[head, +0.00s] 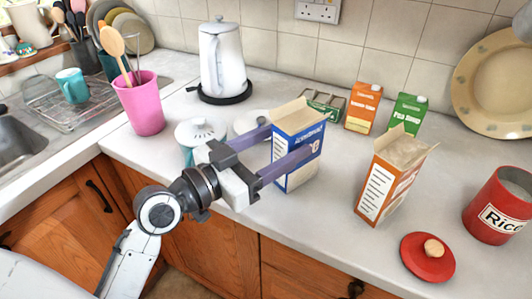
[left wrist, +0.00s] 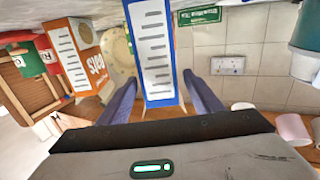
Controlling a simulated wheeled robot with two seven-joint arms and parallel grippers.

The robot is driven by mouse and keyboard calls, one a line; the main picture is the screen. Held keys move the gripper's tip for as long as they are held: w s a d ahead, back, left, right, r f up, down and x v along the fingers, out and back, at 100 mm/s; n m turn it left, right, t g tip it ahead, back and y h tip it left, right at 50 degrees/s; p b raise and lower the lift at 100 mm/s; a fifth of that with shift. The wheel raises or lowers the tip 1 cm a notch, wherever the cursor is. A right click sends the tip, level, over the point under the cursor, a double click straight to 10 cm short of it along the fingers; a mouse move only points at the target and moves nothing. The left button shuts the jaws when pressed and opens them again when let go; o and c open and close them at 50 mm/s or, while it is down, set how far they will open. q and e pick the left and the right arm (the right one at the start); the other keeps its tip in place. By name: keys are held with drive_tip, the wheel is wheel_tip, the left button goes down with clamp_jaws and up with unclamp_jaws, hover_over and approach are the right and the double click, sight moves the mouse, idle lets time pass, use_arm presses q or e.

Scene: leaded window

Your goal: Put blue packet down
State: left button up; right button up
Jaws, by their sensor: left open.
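The blue packet (head: 297,172) is a tall blue and white box with an open top flap. It stands upright on the pale worktop, near its front edge. My left gripper (head: 290,141) is open, with one purple finger on either side of the packet. In the left wrist view the packet (left wrist: 152,50) rises between the two spread fingers (left wrist: 160,97), with a gap showing beside each finger. The near finger hides part of the packet's face in the head view. My right gripper is not in view.
An orange packet (head: 382,183) stands to the right, with a red rice tin (head: 497,207) and red lid (head: 427,260) beyond. Orange (head: 363,107) and green (head: 406,114) cartons stand behind. A kettle (head: 222,62), pink pot (head: 143,108) and lidded pot (head: 198,132) are left. Worktop between packets is clear.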

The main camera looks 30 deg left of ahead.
use_arm(q)
drive_tip(key=shift+b+v, duration=0.3)
drive_tip(key=shift+v, duration=1.7)
